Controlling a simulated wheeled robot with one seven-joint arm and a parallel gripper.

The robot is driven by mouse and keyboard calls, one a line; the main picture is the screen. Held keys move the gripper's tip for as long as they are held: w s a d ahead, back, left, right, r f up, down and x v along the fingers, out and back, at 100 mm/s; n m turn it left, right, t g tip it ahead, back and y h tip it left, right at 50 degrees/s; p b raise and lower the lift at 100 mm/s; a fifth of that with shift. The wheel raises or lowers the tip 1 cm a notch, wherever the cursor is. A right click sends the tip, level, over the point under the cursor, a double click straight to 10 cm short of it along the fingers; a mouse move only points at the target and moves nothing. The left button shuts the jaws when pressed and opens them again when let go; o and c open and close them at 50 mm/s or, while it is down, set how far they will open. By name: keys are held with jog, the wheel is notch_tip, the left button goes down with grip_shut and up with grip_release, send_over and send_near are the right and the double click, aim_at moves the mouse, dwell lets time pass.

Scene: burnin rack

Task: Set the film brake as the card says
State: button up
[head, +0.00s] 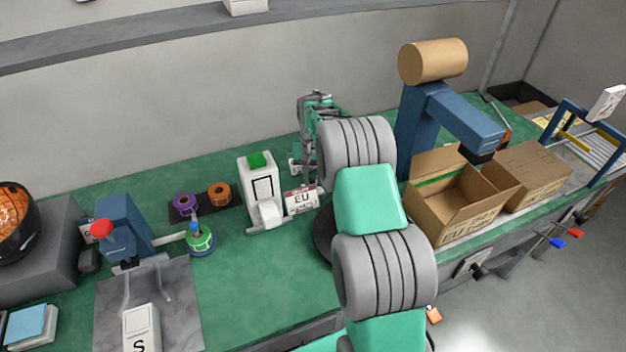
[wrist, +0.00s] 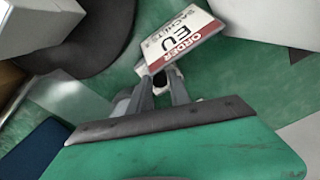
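The order card (head: 302,200) stands on the green bench beside a white device. In the wrist view the card (wrist: 182,38) reads "ORDER EU SACHETS", turned nearly upside down, its red ORDER band nearest my fingers. My gripper (wrist: 163,88) is close to that band, with a small pale and dark part between or just behind the fingers. I cannot tell whether it touches or grips anything. In the head view my arm hides much of the gripper. A brown roll (head: 433,62) sits on a blue stand (head: 462,118) at the right. I cannot make out a film brake or its setting.
An open carton (head: 455,208) marked EU and a second carton (head: 538,172) stand at the right. A blue press with a red knob (head: 101,228), purple and orange spools (head: 219,194), and a white device (head: 262,190) are left. Bare bench (head: 240,290) lies in front.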

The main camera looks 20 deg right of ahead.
aim_at(313, 182)
jog(key=o, duration=0.3)
jog(key=shift+o, duration=0.2)
notch_tip(313, 182, up, 8)
jog(key=shift+f+b, duration=0.1)
jog(key=shift+b, duration=0.6)
